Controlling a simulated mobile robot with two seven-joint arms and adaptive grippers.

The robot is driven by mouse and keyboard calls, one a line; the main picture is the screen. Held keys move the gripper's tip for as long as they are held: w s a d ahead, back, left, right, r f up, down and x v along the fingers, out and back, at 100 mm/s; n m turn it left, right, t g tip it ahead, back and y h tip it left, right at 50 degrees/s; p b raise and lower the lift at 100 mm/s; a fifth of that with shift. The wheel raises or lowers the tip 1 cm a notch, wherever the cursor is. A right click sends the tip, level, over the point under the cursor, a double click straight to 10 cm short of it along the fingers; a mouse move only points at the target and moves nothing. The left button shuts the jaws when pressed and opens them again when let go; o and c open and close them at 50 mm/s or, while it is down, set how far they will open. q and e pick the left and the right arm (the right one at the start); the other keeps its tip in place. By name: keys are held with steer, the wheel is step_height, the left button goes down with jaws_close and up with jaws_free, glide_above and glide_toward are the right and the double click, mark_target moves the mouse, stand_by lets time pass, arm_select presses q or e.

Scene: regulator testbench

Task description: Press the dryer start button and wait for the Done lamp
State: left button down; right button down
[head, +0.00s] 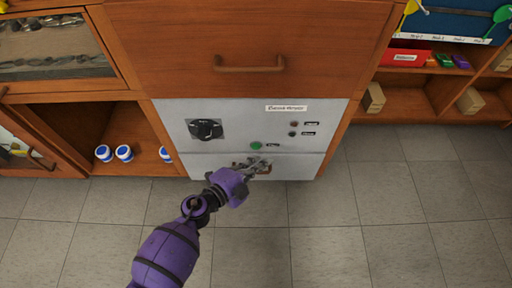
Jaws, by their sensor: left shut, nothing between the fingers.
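The dryer's light grey panel (230,113) is set low in the wooden cabinet, under a drawer. A green button (256,145) sits near the panel's lower middle, with a small label to its right. Two small round lamps, an upper brownish one (293,124) and a lower dark one (293,134), sit at the upper right beside labels too small to read. Neither looks brightly lit. A black knob (206,129) is at the left. My left gripper (262,165) is shut and empty, just below the green button in the picture; I cannot tell whether it touches the panel. My right gripper is not in view.
A wooden drawer with a handle (249,69) is above the panel. White jars with blue lids (124,153) stand in the left cubby. Wooden blocks (373,98) and a red box (405,58) are on the right shelves. The tiled floor (400,220) in front is clear.

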arm_select(q)
steer(key=shift+w, duration=0.65)
steer(key=shift+w, duration=0.1)
stand_by(0.9)
steer(key=shift+w, duration=0.35)
steer(key=shift+w, duration=0.5)
stand_by(0.6)
stand_by(0.3)
steer(key=shift+s+p, duration=0.45)
steer(key=shift+s, duration=0.5)
steer(key=shift+s+p, duration=0.55)
steer(key=shift+s, duration=1.95)
